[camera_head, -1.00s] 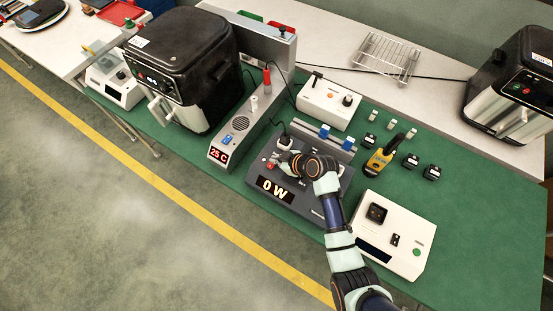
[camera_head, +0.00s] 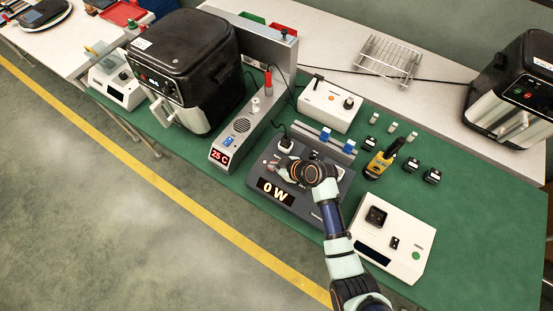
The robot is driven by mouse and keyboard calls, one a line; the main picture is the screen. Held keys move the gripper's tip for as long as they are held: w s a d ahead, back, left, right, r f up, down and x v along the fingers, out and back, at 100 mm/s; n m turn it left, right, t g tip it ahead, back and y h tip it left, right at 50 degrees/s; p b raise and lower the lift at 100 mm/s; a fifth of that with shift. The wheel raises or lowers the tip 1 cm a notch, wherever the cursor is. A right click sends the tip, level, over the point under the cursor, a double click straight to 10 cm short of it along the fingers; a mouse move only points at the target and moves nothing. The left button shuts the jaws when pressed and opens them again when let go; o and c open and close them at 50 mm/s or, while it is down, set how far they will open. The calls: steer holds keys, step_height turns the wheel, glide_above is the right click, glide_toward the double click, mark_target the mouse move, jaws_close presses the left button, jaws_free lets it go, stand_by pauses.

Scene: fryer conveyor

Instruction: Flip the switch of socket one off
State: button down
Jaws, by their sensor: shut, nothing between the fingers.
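A dark grey power meter box (camera_head: 322,212) with sockets lies on the green mat, and its display (camera_head: 275,191) reads "0 W". My gripper (camera_head: 281,170) is low over the left part of the box, just below the plug, and is shut with nothing held. A small red spot (camera_head: 271,166) shows beside the fingertips, which may be the switch of that socket. The fingertips and wrist hide part of the panel, so I cannot tell the switch position or whether I touch it.
A grey box (camera_head: 221,156) reading "25 C" stands at left, beside a black air fryer (camera_head: 185,65). A white box (camera_head: 328,104) and blue clips on a rail (camera_head: 338,141) lie behind. A yellow tool (camera_head: 381,163) and white box (camera_head: 398,240) are at right.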

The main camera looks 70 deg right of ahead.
steer(key=shift+r, duration=0.1)
steer(key=shift+r+p, duration=0.35)
step_height(320, 180, up, 4)
steer(key=p, duration=0.3)
steer(key=shift+a+f, duration=0.15)
steer(key=shift+f, duration=0.05)
steer(key=v, duration=0.9)
steer(key=shift+s+a+p, duration=0.3)
